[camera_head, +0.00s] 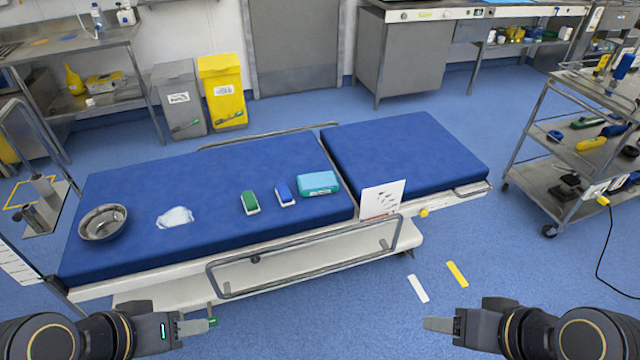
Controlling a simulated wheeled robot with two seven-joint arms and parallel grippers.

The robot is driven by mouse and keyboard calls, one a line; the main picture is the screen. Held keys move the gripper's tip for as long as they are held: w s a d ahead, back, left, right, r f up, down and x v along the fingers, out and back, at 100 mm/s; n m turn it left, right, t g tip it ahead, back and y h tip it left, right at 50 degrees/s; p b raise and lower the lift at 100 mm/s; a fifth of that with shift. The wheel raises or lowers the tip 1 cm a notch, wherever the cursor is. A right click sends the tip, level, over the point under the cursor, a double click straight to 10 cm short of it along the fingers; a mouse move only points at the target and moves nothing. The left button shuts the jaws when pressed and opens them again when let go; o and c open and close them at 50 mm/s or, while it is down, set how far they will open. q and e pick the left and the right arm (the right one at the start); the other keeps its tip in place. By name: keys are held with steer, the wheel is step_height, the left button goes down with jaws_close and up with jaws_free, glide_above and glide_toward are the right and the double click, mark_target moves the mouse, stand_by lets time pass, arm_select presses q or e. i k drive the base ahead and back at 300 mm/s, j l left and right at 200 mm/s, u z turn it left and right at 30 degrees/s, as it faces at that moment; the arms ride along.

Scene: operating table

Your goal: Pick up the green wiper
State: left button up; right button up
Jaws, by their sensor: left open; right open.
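The green wiper (250,201), a small block with a green top and white base, lies on the blue operating table (130,180), left of a similar blue wiper (285,194). My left gripper (205,324) is low at the front left, in front of the table and well short of the green wiper. It is open; a small green patch shows at its fingertip, too small to identify. My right gripper (440,324) is open at the front right, clear of the table. Neither gripper touches a wiper.
A metal bowl (88,225), a white cloth (175,217) and a teal box (318,183) are on the table. A side rail (300,262) runs along the near edge, with a white sign (381,199) above it. A trolley (545,165) stands at right.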

mark_target(251, 207)
steer(key=i+l+u, duration=0.2)
steer(key=i+l, duration=0.15)
steer(key=i+l+u, duration=0.15)
steer(key=i+l, duration=0.25)
steer(key=i+l+u, duration=0.2)
steer(key=i+l, duration=0.15)
steer(key=l, duration=0.15)
steer(key=i+l+u, duration=0.2)
steer(key=i+l, duration=0.15)
steer(key=l, duration=0.15)
